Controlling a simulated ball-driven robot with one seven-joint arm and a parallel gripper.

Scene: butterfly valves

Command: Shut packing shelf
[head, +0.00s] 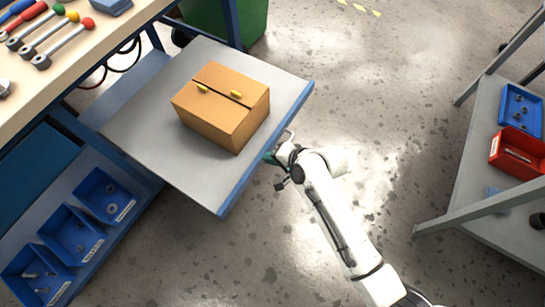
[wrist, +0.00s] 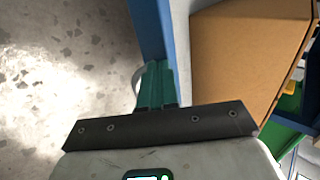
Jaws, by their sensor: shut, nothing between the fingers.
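The packing shelf (head: 145,135) is a grey board with a blue front edge, pulled out from under the workbench in the head view. A closed cardboard box (head: 222,108) rests on it. My gripper (head: 271,158) is at the shelf's front edge, near its middle, partly hidden by my wrist. In the wrist view the green fingers (wrist: 157,84) are together, with nothing seen between them, at the end of the blue edge strip (wrist: 147,30). A pale curved piece shows beside them, perhaps a handle. I cannot tell whether the fingers touch the edge.
Blue bins (head: 72,230) stand on a lower shelf at left. A green bin (head: 228,22) is behind the shelf. A grey rack (head: 470,170) with blue and red trays stands at right. The floor between is clear.

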